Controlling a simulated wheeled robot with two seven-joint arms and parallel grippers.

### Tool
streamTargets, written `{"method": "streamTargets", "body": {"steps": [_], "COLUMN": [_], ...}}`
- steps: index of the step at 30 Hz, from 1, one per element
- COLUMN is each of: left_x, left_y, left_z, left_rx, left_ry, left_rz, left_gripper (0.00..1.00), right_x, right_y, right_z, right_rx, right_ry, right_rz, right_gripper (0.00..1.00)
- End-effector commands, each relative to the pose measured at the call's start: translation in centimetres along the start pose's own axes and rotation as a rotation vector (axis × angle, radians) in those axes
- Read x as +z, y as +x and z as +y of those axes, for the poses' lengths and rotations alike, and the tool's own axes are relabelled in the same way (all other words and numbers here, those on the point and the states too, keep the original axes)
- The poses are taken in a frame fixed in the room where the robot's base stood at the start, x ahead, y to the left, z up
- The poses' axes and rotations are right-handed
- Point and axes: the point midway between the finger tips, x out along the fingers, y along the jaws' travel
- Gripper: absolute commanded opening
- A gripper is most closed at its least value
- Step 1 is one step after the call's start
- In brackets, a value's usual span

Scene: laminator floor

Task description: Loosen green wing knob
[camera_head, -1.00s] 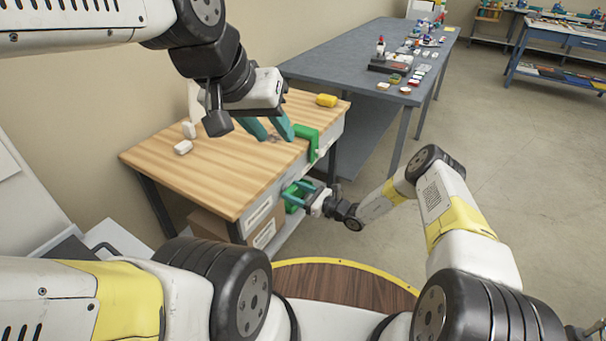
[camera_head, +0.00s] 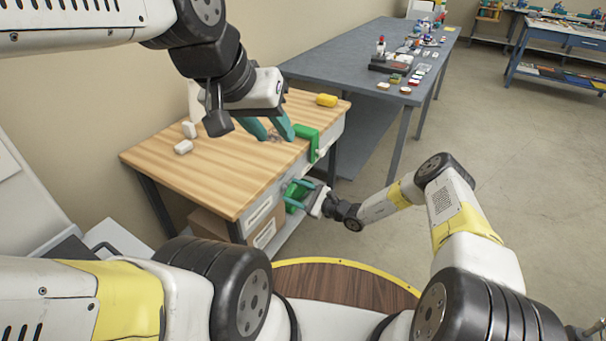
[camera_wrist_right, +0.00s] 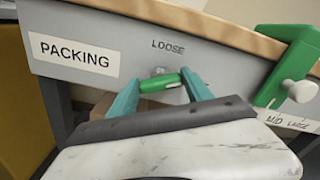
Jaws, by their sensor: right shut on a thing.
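The green wing knob (camera_wrist_right: 161,83) is on the grey front face of the wooden-topped bench, below the word LOOSE. My right gripper (camera_wrist_right: 160,84) has its teal fingers on both ends of the knob and is shut on it. In the head view, my right gripper (camera_head: 298,196) is at the bench front, with green showing between its fingers. My left gripper (camera_head: 274,134) is over the wooden top with its teal fingers apart. A small dark thing near its fingertips is too unclear to identify.
A green clamp (camera_head: 308,133) sits on the bench edge (camera_wrist_right: 175,18), right of the knob; its pale screw end (camera_wrist_right: 302,91) sticks out. White pieces (camera_head: 183,147) and a yellow piece (camera_head: 327,100) lie on the top. A grey table (camera_head: 340,52) stands behind.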

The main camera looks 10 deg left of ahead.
Motion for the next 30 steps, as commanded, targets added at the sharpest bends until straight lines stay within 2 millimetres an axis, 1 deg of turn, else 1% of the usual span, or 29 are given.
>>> {"method": "streamTargets", "body": {"steps": [21, 30], "left_x": [0.0, 0.0], "left_y": [0.0, 0.0], "left_z": [0.0, 0.0], "left_rx": [0.0, 0.0], "left_ry": [0.0, 0.0], "left_rz": [0.0, 0.0], "left_gripper": [0.36, 0.36], "right_x": [-0.16, -0.23], "right_y": [-0.11, -0.09], "right_z": [0.21, 0.3], "right_rx": [-0.002, -0.001], "right_ry": [-0.678, -0.918], "right_rz": [0.001, 0.001], "right_gripper": [0.18, 0.18]}}
